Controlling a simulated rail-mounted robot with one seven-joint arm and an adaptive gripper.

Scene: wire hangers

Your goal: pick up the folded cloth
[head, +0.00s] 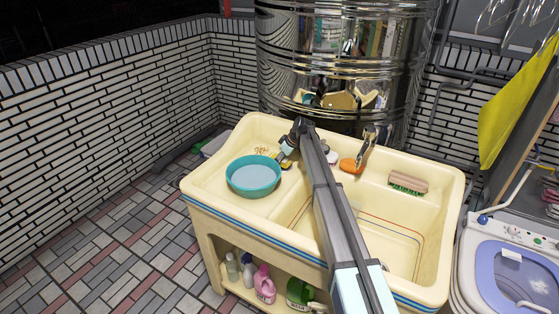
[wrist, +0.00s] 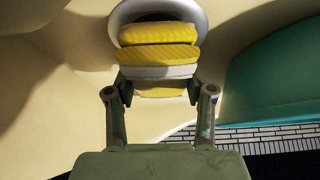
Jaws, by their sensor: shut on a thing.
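The folded cloth (wrist: 158,52) shows in the wrist view as yellow ribbed layers with a pale grey-white layer along the near side. My gripper (wrist: 158,86) has one finger on each side of its near part and is shut on it. In the head view my gripper (head: 285,156) is low over the back left of the cream sink, just right of the teal basin. A bit of yellow shows there at the fingers; the arm hides the rest. I cannot tell whether the cloth is clear of the surface below.
The teal basin (head: 254,177) stands close on the left. A white oval rim (wrist: 118,20) lies behind the cloth. An orange item (head: 351,165) and a brush (head: 408,183) lie right on the cream sink (head: 452,205). A shiny metal tank (head: 340,75) stands behind.

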